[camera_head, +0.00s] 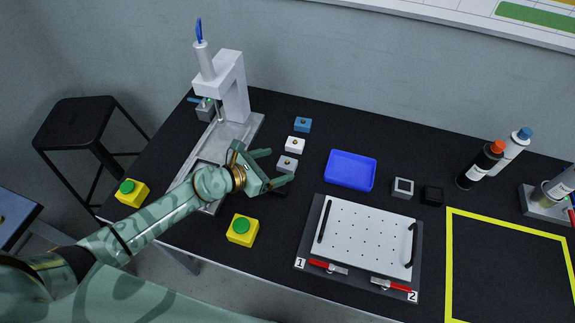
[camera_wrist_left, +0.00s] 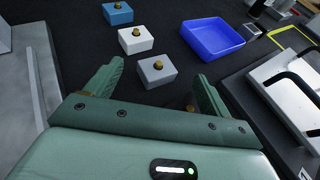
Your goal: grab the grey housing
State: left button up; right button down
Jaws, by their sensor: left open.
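The grey housing (camera_head: 287,164), a small block with a brass knob on top, stands on the black table. It is nearest to my left gripper in a row with a white housing (camera_head: 295,144) and a blue housing (camera_head: 302,125). My left gripper (camera_head: 279,167) is open and empty, its fingers pointing toward the grey housing. In the left wrist view the grey housing (camera_wrist_left: 157,71) shows between and beyond the fingertips, with no visible contact. My right gripper is not in view.
A blue tray (camera_head: 350,170) lies right of the housings. A white perforated plate (camera_head: 367,238) with red clamps is at the front. The screwdriver gantry (camera_head: 232,85) stands back left. A yellow button box (camera_head: 242,230) is near the left forearm. A dark object (camera_head: 281,191) is partly hidden beside the gripper.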

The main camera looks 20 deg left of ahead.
aim_at(287, 165)
pick_arm(q)
jog(key=x, duration=0.2)
jog(key=shift+w+d+f, duration=0.2)
jog(key=shift+w+f, duration=0.05)
jog(key=shift+f, duration=0.05)
jog(key=shift+r, duration=0.1)
jog(key=c, duration=1.2)
